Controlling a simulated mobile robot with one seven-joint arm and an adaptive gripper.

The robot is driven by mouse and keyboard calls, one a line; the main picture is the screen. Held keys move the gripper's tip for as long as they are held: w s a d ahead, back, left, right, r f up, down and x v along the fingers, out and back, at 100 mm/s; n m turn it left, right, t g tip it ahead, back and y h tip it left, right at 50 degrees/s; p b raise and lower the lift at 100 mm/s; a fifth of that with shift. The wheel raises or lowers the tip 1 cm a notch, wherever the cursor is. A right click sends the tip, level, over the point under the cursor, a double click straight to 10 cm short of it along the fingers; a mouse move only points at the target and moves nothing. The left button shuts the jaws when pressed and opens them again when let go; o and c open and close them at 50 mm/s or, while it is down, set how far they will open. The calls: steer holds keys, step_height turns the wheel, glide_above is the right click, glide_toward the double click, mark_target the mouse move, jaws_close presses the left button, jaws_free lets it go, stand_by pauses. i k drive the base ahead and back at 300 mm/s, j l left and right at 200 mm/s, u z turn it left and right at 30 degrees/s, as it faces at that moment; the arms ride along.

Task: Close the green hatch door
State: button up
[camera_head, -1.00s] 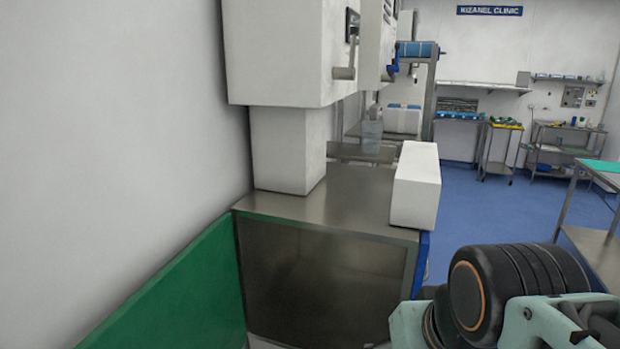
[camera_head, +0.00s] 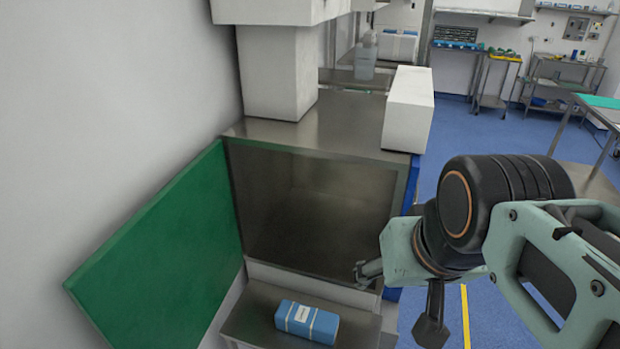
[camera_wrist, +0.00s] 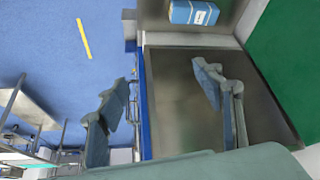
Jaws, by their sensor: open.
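The green hatch door (camera_head: 165,250) stands wide open on the left, swung out against the white wall. It also shows at the upper right of the wrist view (camera_wrist: 288,60). The hatch opening (camera_head: 310,205) is a dark steel compartment in the cabinet, and it looks empty. My gripper (camera_head: 400,298) is in front of the right side of the opening, apart from the door. In the wrist view my gripper's two fingers (camera_wrist: 165,105) are spread with nothing between them, one over the opening and one over the blue floor.
A blue package (camera_head: 307,321) lies on a steel shelf (camera_head: 255,307) below the opening. A white block (camera_head: 408,108) and a white column (camera_head: 277,72) stand on the cabinet top. Blue floor (camera_head: 455,120) is clear to the right; a steel table (camera_head: 590,180) stands farther right.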

mark_target(161, 281)
steer(key=k+j, duration=0.1)
steer(key=k, duration=0.2)
steer(key=k+u, duration=0.1)
steer(key=u, duration=0.75)
